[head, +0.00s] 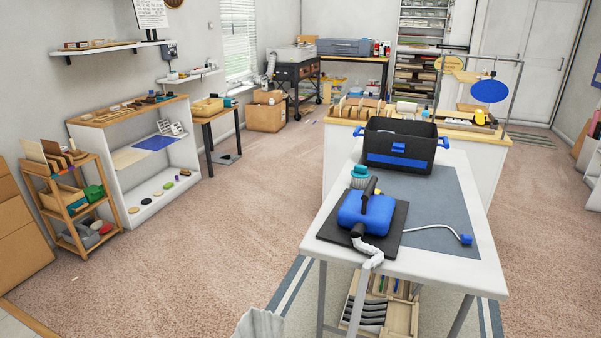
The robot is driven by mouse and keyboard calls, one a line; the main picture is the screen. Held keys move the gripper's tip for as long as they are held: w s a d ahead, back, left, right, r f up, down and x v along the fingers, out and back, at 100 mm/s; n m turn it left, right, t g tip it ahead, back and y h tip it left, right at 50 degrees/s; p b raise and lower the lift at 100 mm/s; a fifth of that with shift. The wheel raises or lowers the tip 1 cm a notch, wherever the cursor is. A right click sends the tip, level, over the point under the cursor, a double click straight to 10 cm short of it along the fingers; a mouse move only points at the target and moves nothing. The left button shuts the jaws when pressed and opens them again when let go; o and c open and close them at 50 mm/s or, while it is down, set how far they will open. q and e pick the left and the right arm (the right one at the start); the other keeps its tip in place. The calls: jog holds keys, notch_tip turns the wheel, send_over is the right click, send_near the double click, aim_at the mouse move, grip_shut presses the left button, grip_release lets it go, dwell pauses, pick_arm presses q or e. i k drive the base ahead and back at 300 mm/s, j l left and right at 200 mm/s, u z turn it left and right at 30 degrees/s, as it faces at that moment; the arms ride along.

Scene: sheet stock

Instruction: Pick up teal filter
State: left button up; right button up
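A small teal-topped round canister with a pale ribbed body (359,177), which looks like the teal filter, stands upright on the white table (460,283). It is just behind a blue machine (366,212) with a black handle and a white corrugated hose. The machine sits on a black mat (331,230) and stands close in front of the canister. Neither of my grippers shows in the head view.
A black and blue tote (400,147) stands at the back of the white table. A white cord with a blue end (465,239) lies at right. A wooden tray (402,315) sits below. Open carpet (220,235) lies left; a wooden rack (70,204) stands beyond.

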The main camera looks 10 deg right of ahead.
aim_at(359, 174)
jog(key=i+j+u, duration=0.25)
jog(key=j+u, duration=0.15)
jog(key=i+j+u, duration=0.3)
jog(key=u, duration=0.15)
jog(key=i+j+u, duration=0.4)
jog(key=i+u, duration=0.4)
jog(key=i+z, duration=0.25)
jog(key=i, duration=0.2)
jog(key=i+j+z, duration=0.25)
jog(key=i, duration=0.15)
jog(key=i+j+z, duration=0.25)
jog(key=i, duration=0.2)
jog(key=i+l+z, duration=0.25)
jog(key=z, duration=0.15)
jog(key=i+l+z, duration=0.15)
jog(key=i+z, duration=1.05)
jog(key=i+j+z, duration=0.15)
jog(key=z, duration=0.3)
jog(key=i, duration=0.15)
